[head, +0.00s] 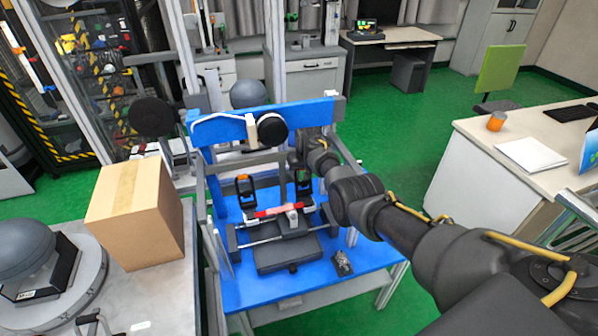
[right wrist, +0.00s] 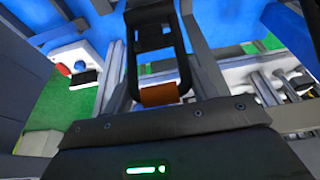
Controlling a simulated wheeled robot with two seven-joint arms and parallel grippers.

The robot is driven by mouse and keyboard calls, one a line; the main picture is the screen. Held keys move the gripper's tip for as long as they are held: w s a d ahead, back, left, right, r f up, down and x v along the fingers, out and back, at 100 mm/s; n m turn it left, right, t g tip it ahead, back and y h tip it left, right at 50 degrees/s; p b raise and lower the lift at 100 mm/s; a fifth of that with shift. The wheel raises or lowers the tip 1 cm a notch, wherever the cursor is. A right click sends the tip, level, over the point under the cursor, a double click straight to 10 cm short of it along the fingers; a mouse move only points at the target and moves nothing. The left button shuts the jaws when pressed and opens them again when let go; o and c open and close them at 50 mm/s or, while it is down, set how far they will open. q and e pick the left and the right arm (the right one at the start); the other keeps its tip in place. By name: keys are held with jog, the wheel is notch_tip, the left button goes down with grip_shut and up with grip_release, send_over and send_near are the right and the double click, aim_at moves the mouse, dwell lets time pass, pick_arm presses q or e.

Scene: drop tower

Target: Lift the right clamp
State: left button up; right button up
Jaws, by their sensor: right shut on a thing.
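The right clamp (head: 304,187) is a dark upright frame on the right side of the blue drop tower's base. My right gripper (head: 302,166) comes down from above and is shut on its upper part, partly hiding it. In the right wrist view a black frame with an orange-brown piece (right wrist: 160,94) at its near end stands close in front of the dark wrist body; the fingertips are hard to tell apart there. A matching left clamp (head: 245,190) with an orange top stands upright to the left. My left gripper is not in view.
A red bar (head: 268,212) lies across the dark fixture between the clamps. A blue crossbeam (head: 215,126) stands behind. A cardboard box (head: 137,215) is on the left table. A small dark part (head: 342,263) lies on the blue base (head: 300,285), whose front is mostly clear.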

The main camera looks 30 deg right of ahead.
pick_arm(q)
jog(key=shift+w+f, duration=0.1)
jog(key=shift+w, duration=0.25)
pick_arm(e)
jog(key=shift+w+f, duration=0.15)
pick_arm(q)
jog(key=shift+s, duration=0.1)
pick_arm(e)
jog(key=shift+f, duration=0.1)
jog(key=o, duration=1.1)
jog(key=shift+w, duration=0.1)
jog(key=shift+c, duration=0.2)
jog(key=shift+o, duration=0.6)
jog(key=shift+w+f, duration=0.15)
